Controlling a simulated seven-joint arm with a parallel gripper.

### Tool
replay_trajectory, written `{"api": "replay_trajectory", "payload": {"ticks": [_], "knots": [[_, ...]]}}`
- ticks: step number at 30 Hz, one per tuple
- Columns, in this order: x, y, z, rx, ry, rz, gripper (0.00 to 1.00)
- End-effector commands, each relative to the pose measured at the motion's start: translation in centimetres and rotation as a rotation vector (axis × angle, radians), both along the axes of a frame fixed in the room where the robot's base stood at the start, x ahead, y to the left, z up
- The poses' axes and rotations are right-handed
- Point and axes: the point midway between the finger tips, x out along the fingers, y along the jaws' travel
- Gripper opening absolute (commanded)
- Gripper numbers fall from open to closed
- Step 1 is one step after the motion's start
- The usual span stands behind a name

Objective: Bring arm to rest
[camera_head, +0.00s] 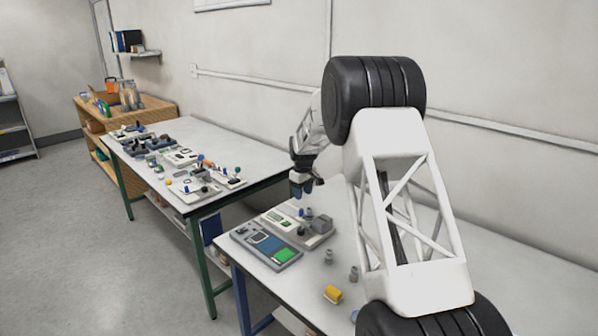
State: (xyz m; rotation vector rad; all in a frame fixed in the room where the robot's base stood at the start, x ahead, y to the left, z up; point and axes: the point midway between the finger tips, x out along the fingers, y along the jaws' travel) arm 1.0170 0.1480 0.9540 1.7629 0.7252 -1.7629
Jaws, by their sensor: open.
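My white and black arm fills the right of the head view and reaches over the near table (350,238). My gripper (302,192) points down above the back left part of that table. Its blue fingertips are apart, and I see nothing held between them. Just below it is a grey and white weighing device (297,228) with small grey pieces on it. The gripper appears above this device, but the exact gap is hard to tell.
A device with a blue panel and green pad (264,245) lies at the near table's left edge. A yellow piece (333,293) and grey weights (328,256) lie in front. A second table (245,151) with several instruments and a wooden shelf (160,108) stand further back.

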Motion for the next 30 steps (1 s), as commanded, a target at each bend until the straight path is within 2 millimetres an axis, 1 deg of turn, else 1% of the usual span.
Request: {"api": "replay_trajectory", "payload": {"ticks": [5, 11, 21, 30], "knots": [[-1.2, -0.6, 1.8, 0.001, -0.008, -0.019, 0.46], [-4.1, -1.8, 5.1, 0.003, -0.021, -0.059, 0.46], [-10.7, -4.3, 11.0, 0.007, -0.044, -0.146, 0.46], [-17.1, -6.2, 15.5, 0.012, -0.066, -0.222, 0.46]]}}
